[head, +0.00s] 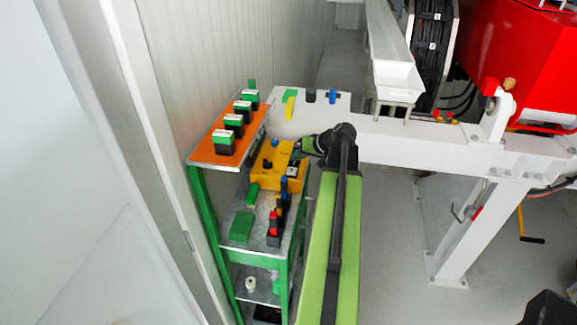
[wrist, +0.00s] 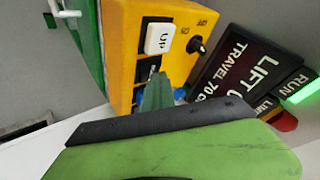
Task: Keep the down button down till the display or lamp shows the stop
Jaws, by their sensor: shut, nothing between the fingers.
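A yellow control box (wrist: 121,50) fills the upper middle of the wrist view; it also shows on the shelf stand in the head view (head: 268,170). It carries a white UP button (wrist: 158,38) and a black button (wrist: 149,68) below it, partly covered by my gripper. My gripper (wrist: 156,93) is shut and empty, its green tip at the black button's lower edge. I cannot tell whether the button is pressed. The dark display (wrist: 245,75) reads "LIFT" and "TRAVEL 70", partly cut off. The green lamp (wrist: 300,90) by RUN is lit; the red lamp (wrist: 283,121) by LIMIT looks dull.
A black OFF/ON knob (wrist: 197,45) sits beside the UP button. The green-framed shelf stand (head: 207,215) holds an orange tray (head: 206,152) and several small blocks. A white beam (head: 425,160) runs to the right of my arm. Grey floor (head: 395,250) lies clear below it.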

